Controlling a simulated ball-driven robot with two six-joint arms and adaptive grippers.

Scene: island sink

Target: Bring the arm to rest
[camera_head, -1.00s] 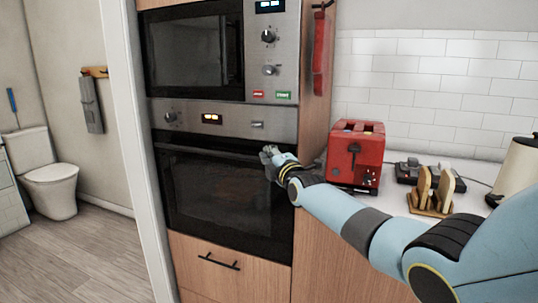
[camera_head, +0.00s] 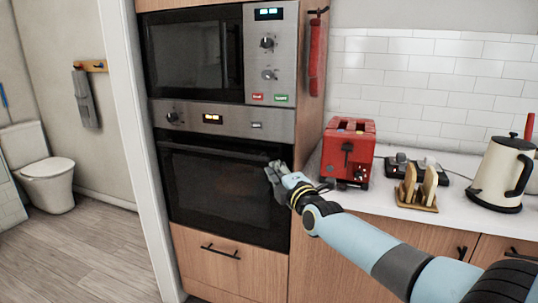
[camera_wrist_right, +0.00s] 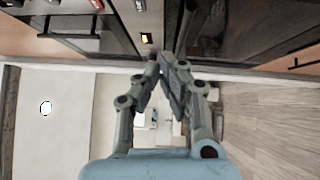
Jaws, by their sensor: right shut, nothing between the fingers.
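My right arm comes in from the lower right in the head view. Its gripper (camera_head: 272,170) is in front of the right part of the black oven door (camera_head: 215,195), below the steel control panel (camera_head: 222,119). Whether it touches the door or handle I cannot tell. In the right wrist view the two fingers (camera_wrist_right: 165,62) meet at the tips with nothing between them. My left gripper is not in view.
Right of the arm, a counter (camera_head: 455,175) carries a red toaster (camera_head: 348,155), a wooden rack (camera_head: 417,192) and a cream kettle (camera_head: 500,172). A microwave (camera_head: 195,52) sits above the oven. A drawer (camera_head: 230,265) is below. Open floor (camera_head: 105,255) lies to the left.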

